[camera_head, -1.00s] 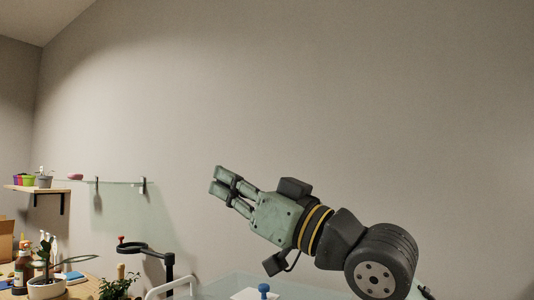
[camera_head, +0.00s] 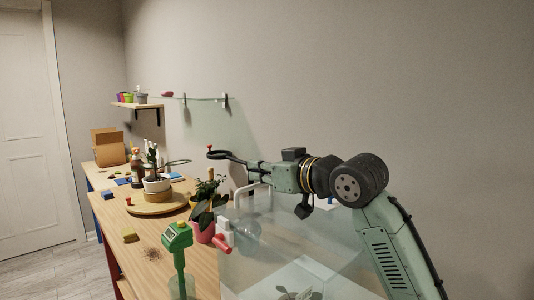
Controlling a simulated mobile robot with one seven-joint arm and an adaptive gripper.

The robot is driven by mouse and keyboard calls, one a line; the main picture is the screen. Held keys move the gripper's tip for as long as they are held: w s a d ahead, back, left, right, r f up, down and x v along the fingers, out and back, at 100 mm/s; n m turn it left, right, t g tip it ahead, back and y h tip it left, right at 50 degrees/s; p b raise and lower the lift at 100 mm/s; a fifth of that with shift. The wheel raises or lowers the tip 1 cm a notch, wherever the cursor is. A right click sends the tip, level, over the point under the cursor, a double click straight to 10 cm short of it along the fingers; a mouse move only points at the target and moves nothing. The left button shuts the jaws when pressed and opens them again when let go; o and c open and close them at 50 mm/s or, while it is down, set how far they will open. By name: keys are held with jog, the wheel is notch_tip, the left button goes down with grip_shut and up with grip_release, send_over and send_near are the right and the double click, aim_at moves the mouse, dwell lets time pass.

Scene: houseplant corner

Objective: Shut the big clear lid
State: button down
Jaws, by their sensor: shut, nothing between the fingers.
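A big clear panel (camera_head: 310,235), which looks like the lid, spreads over the lower middle of the head view. A white bar handle (camera_head: 253,187) stands at its upper left. Its edges are faint, so I cannot tell how far it stands open. My gripper (camera_head: 252,165) points left, shut and empty, a little above the white handle in the picture. I cannot tell if it touches anything. The wrist and forearm cover part of the area behind the panel.
A shelf (camera_head: 140,106) hangs behind.

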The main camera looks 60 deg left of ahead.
jog(key=shift+a+f, duration=0.1)
jog(key=shift+f, duration=0.25)
jog(key=shift+r, duration=0.1)
jog(key=shift+a+r+p, duration=0.1)
jog(key=shift+r+p, duration=0.25)
jog(key=shift+p, duration=0.15)
jog(key=w+d+r+b, duration=0.2)
jog(key=d+r, duration=0.5)
jog(key=d, duration=0.1)
jog(key=shift+r, duration=0.15)
